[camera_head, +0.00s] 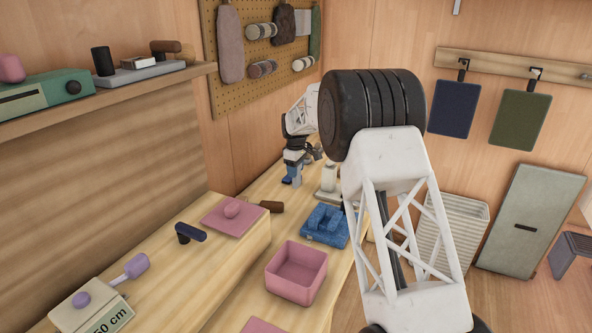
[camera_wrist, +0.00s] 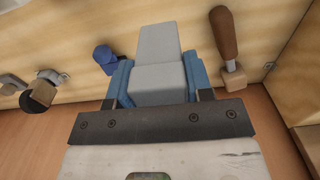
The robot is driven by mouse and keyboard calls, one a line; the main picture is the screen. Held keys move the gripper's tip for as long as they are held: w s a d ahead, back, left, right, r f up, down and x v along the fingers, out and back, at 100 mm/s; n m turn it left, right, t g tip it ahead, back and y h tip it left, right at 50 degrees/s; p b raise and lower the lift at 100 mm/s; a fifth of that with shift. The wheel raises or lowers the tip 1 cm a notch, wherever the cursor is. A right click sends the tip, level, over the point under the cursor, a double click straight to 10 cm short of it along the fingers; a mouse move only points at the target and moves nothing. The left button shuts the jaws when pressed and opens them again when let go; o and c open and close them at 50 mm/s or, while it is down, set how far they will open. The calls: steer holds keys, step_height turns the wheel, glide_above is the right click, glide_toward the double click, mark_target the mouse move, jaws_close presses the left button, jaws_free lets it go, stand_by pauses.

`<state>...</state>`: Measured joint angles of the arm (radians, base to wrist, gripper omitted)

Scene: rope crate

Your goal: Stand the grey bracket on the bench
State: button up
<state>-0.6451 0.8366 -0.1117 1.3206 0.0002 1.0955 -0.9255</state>
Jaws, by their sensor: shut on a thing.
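The grey bracket (camera_wrist: 158,44) shows in the wrist view as two pale grey faces meeting at a crease. My gripper (camera_wrist: 158,82) is shut on it, with a blue finger against each side of its near part. The far part sticks out beyond the fingers. In the head view my gripper (camera_head: 293,173) is at the far part of the bench (camera_head: 258,196), and the bracket is too small and covered there to make out clearly. I cannot tell whether the bracket touches the bench.
In the wrist view a wooden-handled tool (camera_wrist: 225,42) lies right of the bracket, and a blue thing (camera_wrist: 105,57) left. In the head view a cream object (camera_head: 328,181), a blue block (camera_head: 325,225) and a pink bin (camera_head: 297,271) stand along the bench.

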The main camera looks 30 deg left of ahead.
mark_target(295, 184)
stand_by(0.3)
steer(key=shift+f, duration=3)
steer(key=shift+f, duration=0.5)
steer(key=o, duration=1.2)
steer(key=shift+c, duration=0.2)
steer(key=shift+r, duration=3.85)
